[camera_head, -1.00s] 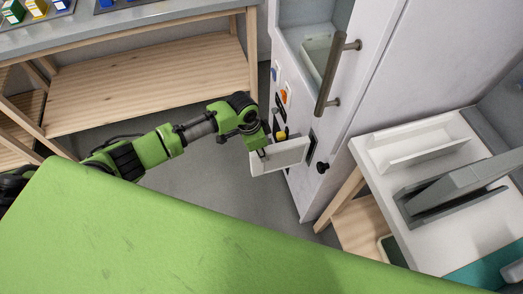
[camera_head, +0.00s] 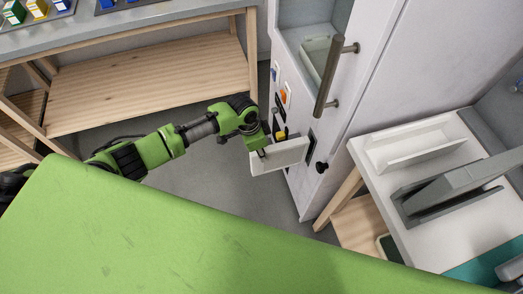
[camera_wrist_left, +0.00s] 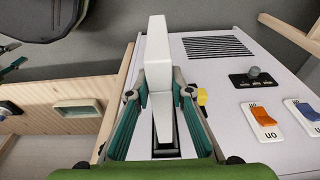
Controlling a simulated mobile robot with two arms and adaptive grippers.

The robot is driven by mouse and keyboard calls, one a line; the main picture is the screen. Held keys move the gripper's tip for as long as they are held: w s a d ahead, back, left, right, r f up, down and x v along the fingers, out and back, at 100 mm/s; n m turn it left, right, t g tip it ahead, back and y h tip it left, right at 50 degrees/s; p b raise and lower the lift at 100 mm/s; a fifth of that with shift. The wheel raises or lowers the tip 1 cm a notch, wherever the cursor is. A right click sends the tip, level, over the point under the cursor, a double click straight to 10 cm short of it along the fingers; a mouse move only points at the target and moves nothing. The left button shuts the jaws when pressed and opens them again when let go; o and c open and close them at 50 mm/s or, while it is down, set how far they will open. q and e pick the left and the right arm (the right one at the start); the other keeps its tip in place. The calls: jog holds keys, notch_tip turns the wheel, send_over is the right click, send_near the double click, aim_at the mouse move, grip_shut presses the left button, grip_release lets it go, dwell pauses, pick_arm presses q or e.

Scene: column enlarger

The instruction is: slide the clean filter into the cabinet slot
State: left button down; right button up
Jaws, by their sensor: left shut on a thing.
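The clean filter, a flat white panel (camera_head: 284,155), stands on edge close to the front of the white cabinet (camera_head: 390,75). My left gripper (camera_head: 262,151) is shut on it. In the left wrist view the filter (camera_wrist_left: 159,58) rises between the two fingers (camera_wrist_left: 160,112). A dark narrow slot (camera_wrist_left: 165,130) in the cabinet face shows below the filter, between the fingers. A yellow tab (camera_wrist_left: 202,97) is just right of the fingers. Whether the filter's edge is inside the slot cannot be told. My right gripper is not in view.
The cabinet face carries an orange switch (camera_wrist_left: 264,117), a blue switch (camera_wrist_left: 305,111), a knob (camera_wrist_left: 254,72) and a vent grille (camera_wrist_left: 217,47). A long door handle (camera_head: 328,75) juts out. A side bench (camera_head: 400,185) stands right. A wooden shelf (camera_head: 150,75) is behind my arm.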

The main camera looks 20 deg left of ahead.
aim_at(287, 144)
pick_arm(q)
jog(key=shift+w+d+b, duration=0.3)
jog(key=shift+w+d, duration=0.35)
jog(key=shift+d, duration=0.3)
jog(key=shift+w+d+b, duration=0.3)
jog(key=shift+w+d, duration=0.35)
jog(key=shift+d, duration=0.25)
jog(key=shift+p, duration=0.3)
jog(key=shift+w+d, duration=0.2)
jog(key=shift+d, duration=0.1)
jog(key=shift+w+d+b, duration=0.5)
jog(key=shift+w+d, duration=0.05)
jog(key=shift+d, duration=0.25)
jog(key=shift+w+d+b, duration=0.5)
jog(key=shift+d, duration=0.25)
